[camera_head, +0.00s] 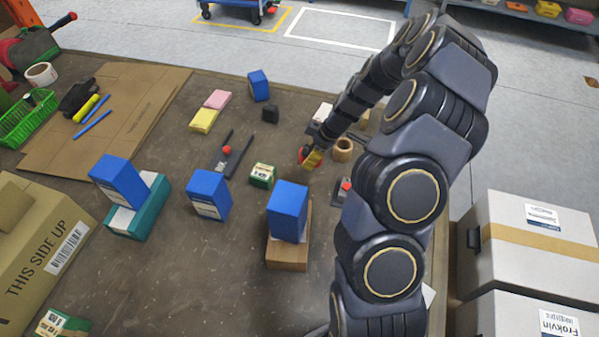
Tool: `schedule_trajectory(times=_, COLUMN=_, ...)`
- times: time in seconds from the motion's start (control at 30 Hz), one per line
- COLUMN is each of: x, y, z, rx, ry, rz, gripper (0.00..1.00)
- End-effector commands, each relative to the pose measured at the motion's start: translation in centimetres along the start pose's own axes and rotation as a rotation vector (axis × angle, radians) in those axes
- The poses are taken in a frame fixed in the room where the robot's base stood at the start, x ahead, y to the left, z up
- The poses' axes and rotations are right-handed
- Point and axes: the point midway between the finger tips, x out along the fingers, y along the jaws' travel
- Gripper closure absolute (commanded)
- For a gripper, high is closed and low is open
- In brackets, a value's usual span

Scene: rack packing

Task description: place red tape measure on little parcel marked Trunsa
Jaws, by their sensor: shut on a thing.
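My gripper (308,151) is at the end of my arm, low over the middle of the table. It is shut on a small red and yellow thing (313,160), which looks like the red tape measure; the arm and fingers partly hide it. A small green and white box (262,175) lies just left of and nearer than the gripper. I cannot read the name Trunsa on any parcel. A brown box (287,254) with a blue box (288,208) on top stands nearer the front.
A blue box (208,194) stands left of centre. Another blue box (118,180) rests on a teal box (140,212). A tape roll (343,150) stands right of the gripper. Flat cardboard (110,115) and a large carton (40,250) fill the left. The front middle is bare.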

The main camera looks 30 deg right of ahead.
Motion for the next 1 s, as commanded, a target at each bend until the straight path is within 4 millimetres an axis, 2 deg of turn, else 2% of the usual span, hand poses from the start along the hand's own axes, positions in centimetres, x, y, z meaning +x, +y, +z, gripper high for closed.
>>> schedule_trajectory(times=0.33, x=-1.9, y=0.0, z=-0.8, rx=-0.001, ry=0.001, rz=0.0, gripper=1.0)
schedule_trajectory(times=0.7, x=-7.7, y=0.0, z=-3.2, rx=-0.002, ry=0.002, rz=0.001, gripper=1.0)
schedule_trajectory(times=0.87, x=-6.4, y=-1.6, z=-5.9, rx=-0.074, ry=0.0, rz=-0.035, gripper=1.0)
schedule_trajectory(times=1.0, x=-5.3, y=-3.3, z=-8.7, rx=-0.156, ry=0.001, rz=-0.067, gripper=1.0)
